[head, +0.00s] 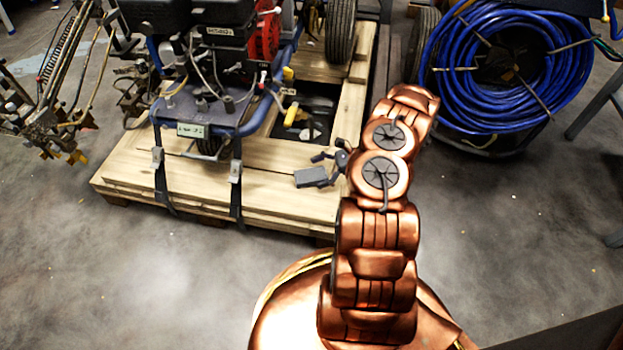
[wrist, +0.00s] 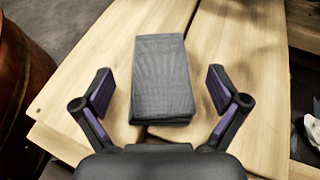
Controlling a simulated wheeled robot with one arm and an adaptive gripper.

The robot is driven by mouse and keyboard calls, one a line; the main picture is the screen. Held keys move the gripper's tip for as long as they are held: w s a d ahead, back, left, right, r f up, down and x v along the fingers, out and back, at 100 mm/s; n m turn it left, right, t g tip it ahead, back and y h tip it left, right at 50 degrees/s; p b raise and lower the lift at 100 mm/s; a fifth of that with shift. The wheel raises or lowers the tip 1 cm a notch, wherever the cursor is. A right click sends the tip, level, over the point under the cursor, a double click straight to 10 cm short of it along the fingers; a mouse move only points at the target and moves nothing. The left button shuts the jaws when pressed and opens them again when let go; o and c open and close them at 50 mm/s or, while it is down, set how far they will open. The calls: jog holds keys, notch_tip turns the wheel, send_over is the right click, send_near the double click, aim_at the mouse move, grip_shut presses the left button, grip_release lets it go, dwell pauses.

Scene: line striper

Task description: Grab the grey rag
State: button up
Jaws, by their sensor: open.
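The grey rag (wrist: 162,78) is a folded rectangular block lying on the light wooden pallet boards. In the wrist view it sits between the two spread fingers of my gripper (wrist: 158,92), with a gap on each side. My gripper is open and empty. In the head view the rag (head: 311,177) lies near the front right part of the pallet (head: 265,193). My gripper (head: 334,157) is just above and beside it there, partly hidden by my copper arm.
A line striper machine (head: 205,105) with a blue frame stands on the pallet behind and left of the rag. Black straps (head: 237,190) run over the pallet's front edge. A coiled blue hose (head: 505,65) is at the right. The grey concrete floor in front is clear.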

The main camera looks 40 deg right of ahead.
jog(key=x, duration=0.2)
jog(key=shift+a+f+b, duration=0.2)
jog(key=shift+a+b, duration=0.1)
jog(key=shift+b, duration=0.1)
jog(key=shift+w, duration=0.1)
jog(key=c, duration=1.1)
